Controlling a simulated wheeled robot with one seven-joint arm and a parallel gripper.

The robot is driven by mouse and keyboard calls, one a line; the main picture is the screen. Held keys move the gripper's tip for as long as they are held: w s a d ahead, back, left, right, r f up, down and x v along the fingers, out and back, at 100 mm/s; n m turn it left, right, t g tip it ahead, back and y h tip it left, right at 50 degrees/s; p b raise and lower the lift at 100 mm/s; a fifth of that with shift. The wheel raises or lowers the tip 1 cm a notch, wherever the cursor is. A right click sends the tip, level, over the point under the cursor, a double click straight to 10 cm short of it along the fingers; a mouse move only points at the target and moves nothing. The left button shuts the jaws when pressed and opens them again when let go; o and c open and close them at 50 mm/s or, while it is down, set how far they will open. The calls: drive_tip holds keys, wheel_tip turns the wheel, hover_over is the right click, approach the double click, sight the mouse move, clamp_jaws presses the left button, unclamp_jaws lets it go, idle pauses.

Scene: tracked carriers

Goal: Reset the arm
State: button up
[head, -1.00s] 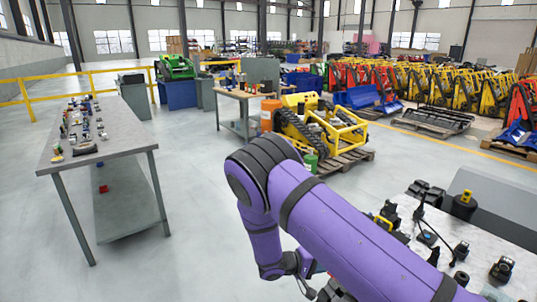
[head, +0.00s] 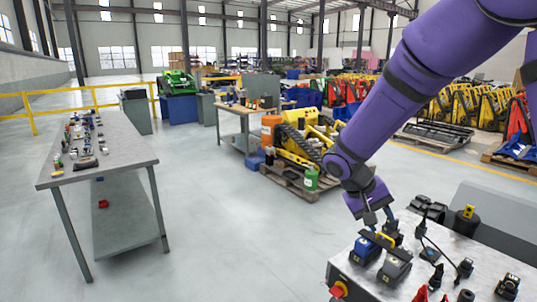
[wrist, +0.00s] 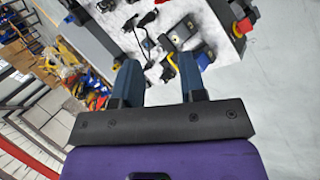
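My purple arm reaches from the upper right of the head view down to the right-hand table (head: 350,268). My gripper (head: 380,222) points down over the table's far left part, just above a blue device (head: 365,250) and a grey device (head: 394,266). In the wrist view my gripper (wrist: 158,72) has its two blue-grey fingers spread well apart, with nothing held between them. A black and yellow tool (wrist: 182,35) lies on the tabletop beyond the fingers. The exact gap to the devices is hard to tell.
A red stop button (head: 338,290) sits on the table's left corner. Several black tools and cables lie on its right part. A long grey bench (head: 115,148) with small parts stands at left. A yellow tracked carrier (head: 300,148) rests on a pallet. The floor between is clear.

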drive_tip(key=s+d+r+t+y, duration=0.2)
drive_tip(key=s+r, duration=0.6)
drive_tip(key=s, duration=0.4)
drive_tip(key=s+d+r+t+y, duration=0.2)
drive_tip(key=s+r+t+y, duration=0.2)
drive_tip(key=s+r, duration=0.4)
drive_tip(key=s, duration=0.4)
drive_tip(key=shift+r+n+y, duration=0.3)
drive_tip(key=shift+r+y, duration=0.05)
drive_tip(key=shift+y, duration=0.05)
drive_tip(key=shift+d, duration=0.2)
idle(1.0)
